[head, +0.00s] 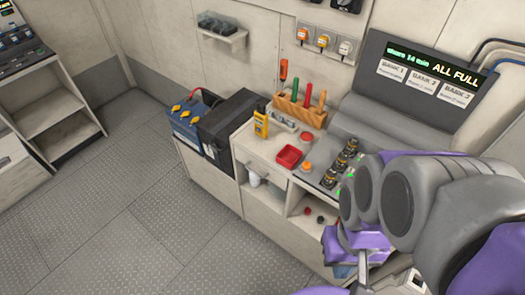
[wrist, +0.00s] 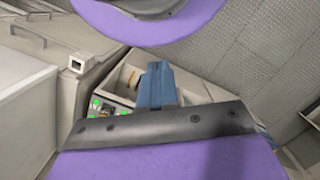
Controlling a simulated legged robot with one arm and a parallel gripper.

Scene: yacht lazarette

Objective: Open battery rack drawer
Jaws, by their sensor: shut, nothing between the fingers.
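The battery rack (head: 210,186) is a pale cabinet in the head view, with a blue battery (head: 188,128) and a black battery (head: 232,122) at its left end. My gripper shows in the wrist view (wrist: 158,72) as blue-grey fingers, shut and empty. In the head view my purple and grey arm is at the right, in front of the cabinet's right end, and hides part of it. I cannot tell whether the gripper touches anything.
The worktop holds a yellow meter (head: 261,124), a red tray (head: 289,157) and a wooden tool rack (head: 299,112). A charger screen (head: 440,80) reads "ALL FULL". Open shelves (head: 48,115) stand at the left. The metal floor (head: 110,200) is clear.

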